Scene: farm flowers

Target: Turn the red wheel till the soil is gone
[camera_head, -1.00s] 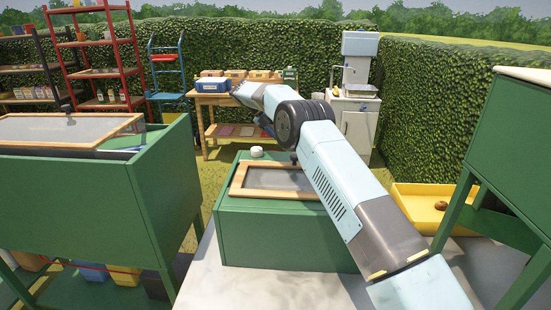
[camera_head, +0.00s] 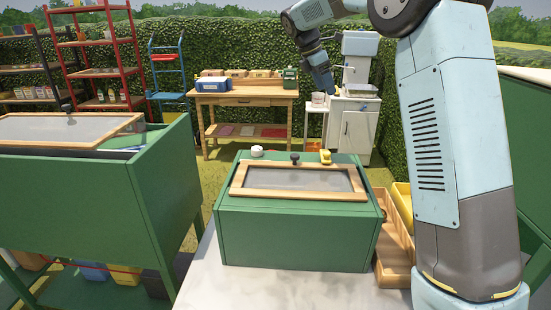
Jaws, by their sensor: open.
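I cannot make out a red wheel or any soil in this view. A green box (camera_head: 292,236) with a wood-framed mesh lid (camera_head: 298,178) stands on the pale surface in front of me. A dark knob (camera_head: 295,158) sits at the lid's back edge. My arm rises at the right and bends left at the top. My gripper (camera_head: 325,88) points down in front of the white cabinet area at the back, above and beyond the green box. It is open, small in view, and I see nothing held in it.
A larger green bin (camera_head: 80,190) with a mesh lid stands at left. A wooden crate (camera_head: 393,258) is right of the green box, partly behind my arm. A wooden workbench (camera_head: 245,98) and white cabinet (camera_head: 352,128) stand by the hedge. The pale surface's front is clear.

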